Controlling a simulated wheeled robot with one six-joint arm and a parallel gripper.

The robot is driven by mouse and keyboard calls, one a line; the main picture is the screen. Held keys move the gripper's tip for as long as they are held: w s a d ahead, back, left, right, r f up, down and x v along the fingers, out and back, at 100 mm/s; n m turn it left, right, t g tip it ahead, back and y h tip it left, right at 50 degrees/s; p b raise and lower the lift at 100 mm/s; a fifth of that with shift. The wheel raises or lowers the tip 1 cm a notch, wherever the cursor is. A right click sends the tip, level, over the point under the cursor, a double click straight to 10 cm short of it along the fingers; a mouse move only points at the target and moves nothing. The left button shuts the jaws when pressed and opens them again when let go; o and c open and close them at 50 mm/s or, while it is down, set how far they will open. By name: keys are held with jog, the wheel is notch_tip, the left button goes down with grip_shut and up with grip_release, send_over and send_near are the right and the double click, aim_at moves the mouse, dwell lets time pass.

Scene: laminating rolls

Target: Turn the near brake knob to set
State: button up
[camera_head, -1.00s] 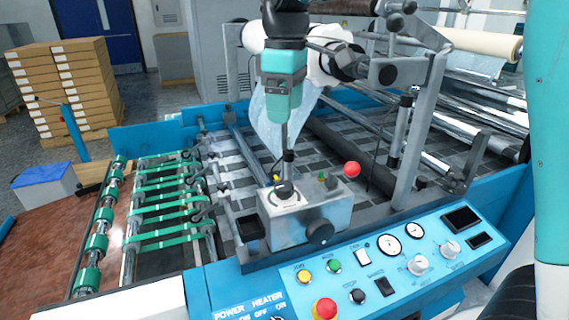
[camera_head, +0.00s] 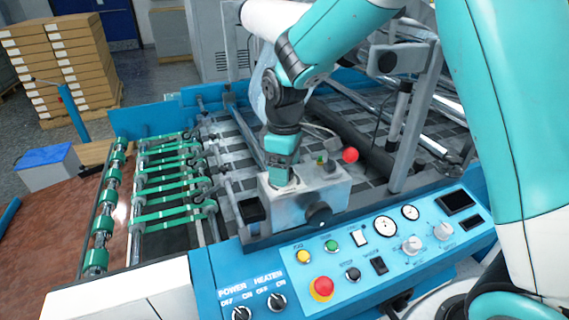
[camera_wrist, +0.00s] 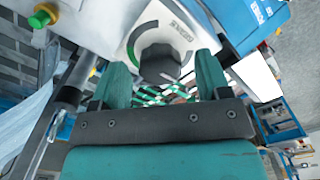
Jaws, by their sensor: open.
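The near brake knob (camera_wrist: 158,62) is a dark faceted knob on a pale dial plate with a green arc and lettering that looks like "BRAKE" in the wrist view. My gripper (camera_wrist: 163,72) is open, with one teal finger on each side of the knob; I cannot tell whether either touches it. In the head view, my gripper (camera_head: 284,184) points down at the left top of the grey metal box (camera_head: 290,215) and hides this knob. Another dark knob (camera_head: 331,165) is on the box top at the right.
A black round knob (camera_head: 318,216) sticks out of the box front. A red ball (camera_head: 350,155) stands just behind the box. The blue control panel (camera_head: 215,290) with dials, switches and a red button (camera_head: 321,288) lies in front. Green-banded rollers (camera_head: 175,188) are at the left.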

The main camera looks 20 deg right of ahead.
jog(key=shift+f, duration=0.25)
jog(key=c, duration=0.9)
jog(key=shift+c, duration=0.2)
jog(key=shift+m, duration=0.3)
